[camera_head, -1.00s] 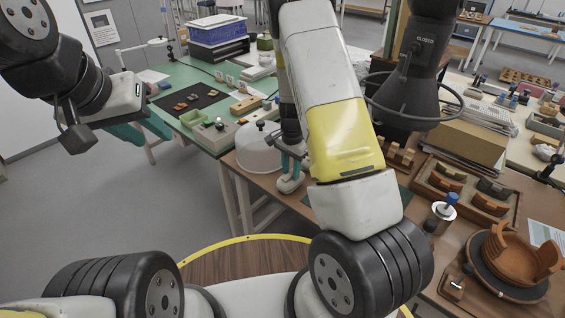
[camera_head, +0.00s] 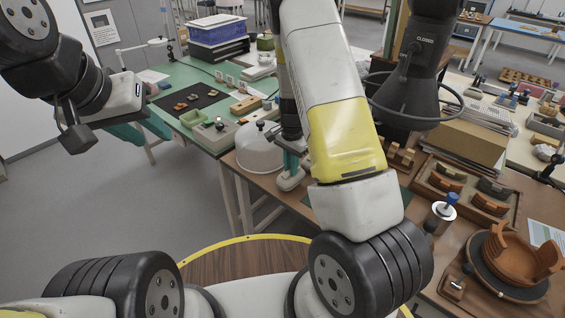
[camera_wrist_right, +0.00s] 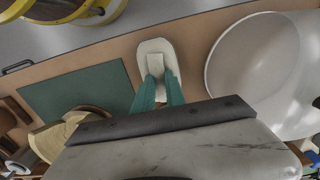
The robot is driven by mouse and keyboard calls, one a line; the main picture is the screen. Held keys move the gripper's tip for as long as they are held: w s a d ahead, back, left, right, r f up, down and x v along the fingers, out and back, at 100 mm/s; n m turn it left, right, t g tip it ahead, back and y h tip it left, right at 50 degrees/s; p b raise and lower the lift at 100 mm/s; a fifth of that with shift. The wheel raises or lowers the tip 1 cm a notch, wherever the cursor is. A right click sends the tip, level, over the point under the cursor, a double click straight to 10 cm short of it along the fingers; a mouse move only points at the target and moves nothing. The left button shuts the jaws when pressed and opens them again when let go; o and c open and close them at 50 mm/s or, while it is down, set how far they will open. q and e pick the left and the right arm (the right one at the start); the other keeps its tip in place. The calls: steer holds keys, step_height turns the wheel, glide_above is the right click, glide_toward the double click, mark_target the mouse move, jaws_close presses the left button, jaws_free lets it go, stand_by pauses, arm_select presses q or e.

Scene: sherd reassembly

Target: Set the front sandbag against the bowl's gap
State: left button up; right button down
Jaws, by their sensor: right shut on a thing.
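The pale sandbag (camera_head: 289,183) is at the left edge of the brown table, beside the clear dome. My right gripper (camera_head: 293,166) is shut on it; in the right wrist view the teal fingers (camera_wrist_right: 158,90) close on the raised grip of the sandbag (camera_wrist_right: 155,49). Whether it touches the table is unclear. The orange-brown bowl (camera_head: 517,262) stands on a dark round stand at the lower right, its wall partly open between tall pieces. It is well apart from the sandbag. My left gripper (camera_head: 138,130) is over the floor at the left, its teal fingers partly hidden.
A clear dome (camera_head: 260,150) stands close left of the sandbag; it also shows in the wrist view (camera_wrist_right: 255,75). A green mat (camera_wrist_right: 75,98) lies on the other side.

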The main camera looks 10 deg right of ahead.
steer(key=shift+r, duration=2.85)
